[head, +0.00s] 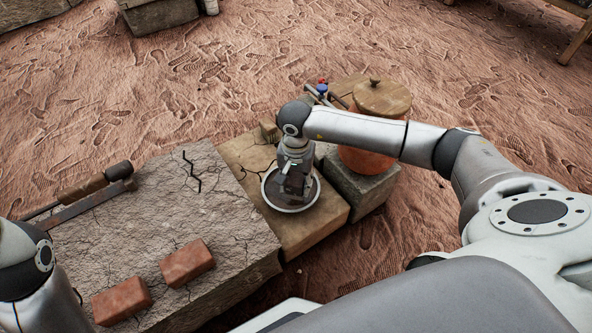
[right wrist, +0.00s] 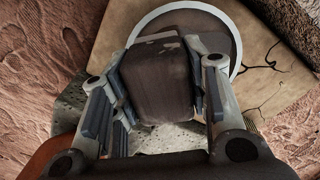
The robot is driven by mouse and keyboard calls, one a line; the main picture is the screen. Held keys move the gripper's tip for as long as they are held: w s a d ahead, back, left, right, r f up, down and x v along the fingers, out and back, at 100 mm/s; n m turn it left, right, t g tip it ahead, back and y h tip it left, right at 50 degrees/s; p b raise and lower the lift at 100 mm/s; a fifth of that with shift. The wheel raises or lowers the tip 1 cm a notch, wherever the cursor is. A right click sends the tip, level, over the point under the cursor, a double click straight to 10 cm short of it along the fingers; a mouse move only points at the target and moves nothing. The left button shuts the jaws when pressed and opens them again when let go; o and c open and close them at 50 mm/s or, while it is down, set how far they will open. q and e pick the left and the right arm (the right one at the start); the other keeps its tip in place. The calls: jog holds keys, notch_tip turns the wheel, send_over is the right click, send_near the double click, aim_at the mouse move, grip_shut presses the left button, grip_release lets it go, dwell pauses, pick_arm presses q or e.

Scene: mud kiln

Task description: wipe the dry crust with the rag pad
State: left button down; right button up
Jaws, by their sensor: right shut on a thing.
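My right gripper (head: 294,188) is shut on a dark brown block-like pad, which I take as the rag pad (right wrist: 158,78). In the right wrist view the pad sits between the two fingers of the gripper (right wrist: 160,85). Gripper and pad are over a round, pale-rimmed dish (head: 291,210) with a dark inside. I cannot tell whether the pad touches the dish. The dish rim also shows in the right wrist view (right wrist: 238,45). No separate dry crust stands out clearly; the grey-brown slab (head: 150,225) is rough and has black cracks. My left gripper is out of view.
The dish stands on a tan block (head: 318,228). Two red bricks (head: 187,262) (head: 122,301) and long-handled tools (head: 85,205) lie on the slab. An orange pot (head: 365,161) with a wooden lid (head: 381,97) stands at right on a grey block (head: 362,190). Footprinted ground beyond is open.

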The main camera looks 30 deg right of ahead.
jog(key=shift+r+p, duration=0.7)
jog(key=shift+r, duration=0.75)
